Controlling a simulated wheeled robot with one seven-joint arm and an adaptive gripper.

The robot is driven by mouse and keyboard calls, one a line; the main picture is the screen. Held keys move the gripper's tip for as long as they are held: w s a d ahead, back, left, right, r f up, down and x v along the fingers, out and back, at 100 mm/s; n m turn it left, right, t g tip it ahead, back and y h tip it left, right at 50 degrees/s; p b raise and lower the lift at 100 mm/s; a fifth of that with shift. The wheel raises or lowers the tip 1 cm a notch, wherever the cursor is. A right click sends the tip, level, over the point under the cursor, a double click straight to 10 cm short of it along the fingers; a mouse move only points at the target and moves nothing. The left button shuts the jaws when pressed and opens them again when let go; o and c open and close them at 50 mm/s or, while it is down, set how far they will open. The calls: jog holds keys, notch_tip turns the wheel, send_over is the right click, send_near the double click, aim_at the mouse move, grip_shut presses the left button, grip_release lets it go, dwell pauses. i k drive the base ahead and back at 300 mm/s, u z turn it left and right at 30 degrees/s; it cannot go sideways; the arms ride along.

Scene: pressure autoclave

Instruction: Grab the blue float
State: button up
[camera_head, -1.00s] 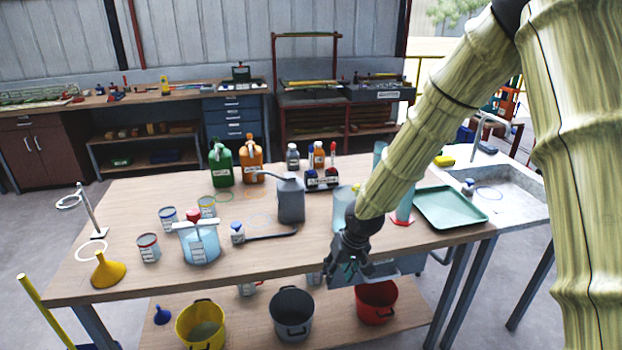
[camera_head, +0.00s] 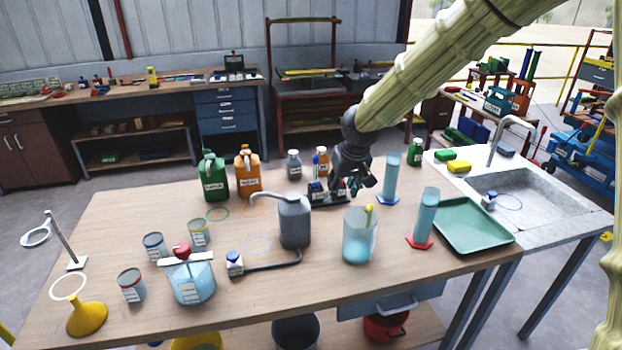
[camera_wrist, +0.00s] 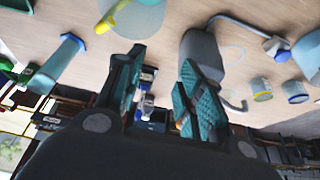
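My gripper (camera_head: 356,186) is above the table at the back, just right of a dark labelled rack (camera_head: 325,196), and hides part of it. In the wrist view my gripper (camera_wrist: 162,62) has its two teal-padded fingers apart, with nothing held between them. A small upright piece with a blue top (camera_head: 316,160) shows at the rack, and I take it to be the blue float. Its lower part is hard to make out. In the wrist view the rack (camera_wrist: 150,116) shows small and dark between the fingers, and I cannot tell the float there.
A grey can (camera_head: 294,222) stands left of my gripper. A clear beaker (camera_head: 360,238) stands in front. Two tall blue-tinted cylinders (camera_head: 390,180) (camera_head: 426,215) and a green tray (camera_head: 472,226) are to the right. Green and orange jugs (camera_head: 214,178) (camera_head: 248,174) stand behind left.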

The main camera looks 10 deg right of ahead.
aim_at(316, 185)
jog(key=i, duration=0.85)
